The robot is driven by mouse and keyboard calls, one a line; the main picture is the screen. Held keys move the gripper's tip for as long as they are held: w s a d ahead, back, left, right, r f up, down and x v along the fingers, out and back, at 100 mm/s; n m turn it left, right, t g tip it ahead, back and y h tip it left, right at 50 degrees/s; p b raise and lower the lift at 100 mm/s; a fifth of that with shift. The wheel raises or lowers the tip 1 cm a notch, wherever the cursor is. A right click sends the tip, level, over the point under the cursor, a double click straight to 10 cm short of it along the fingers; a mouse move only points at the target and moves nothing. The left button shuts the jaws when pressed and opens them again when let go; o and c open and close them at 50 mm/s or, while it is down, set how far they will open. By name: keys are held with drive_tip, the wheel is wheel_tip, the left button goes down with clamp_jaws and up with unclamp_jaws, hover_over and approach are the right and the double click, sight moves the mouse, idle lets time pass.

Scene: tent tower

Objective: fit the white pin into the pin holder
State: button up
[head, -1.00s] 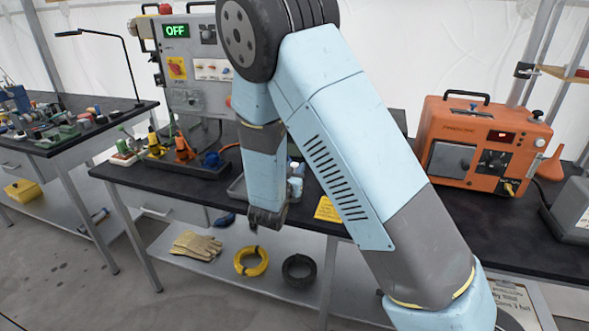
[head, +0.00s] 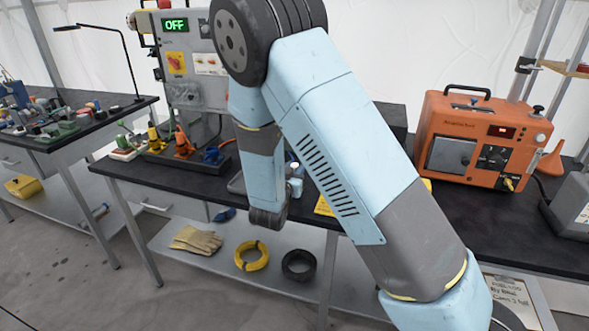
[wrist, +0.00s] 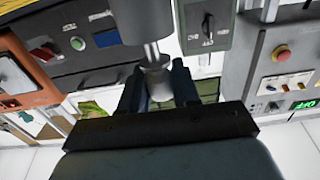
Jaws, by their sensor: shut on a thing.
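In the wrist view my gripper (wrist: 158,88) is shut on a pale grey-white stepped cylinder (wrist: 157,57), which appears to be the white pin. It stands between the two dark fingers, and its wider part runs up out of the picture. I cannot make out the pin holder for sure in either view.
An orange machine (head: 483,140) stands at the right of the black bench (head: 520,230). A grey control panel (head: 195,65) showing OFF stands at the back left.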

drive_tip(key=shift+f, duration=0.25)
drive_tip(key=o, duration=1.1)
drive_tip(key=shift+s, duration=0.1)
drive_tip(key=v, duration=1.3)
drive_tip(key=shift+s+a, duration=0.2)
drive_tip(key=shift+s, duration=0.05)
drive_tip(key=shift+w, duration=0.1)
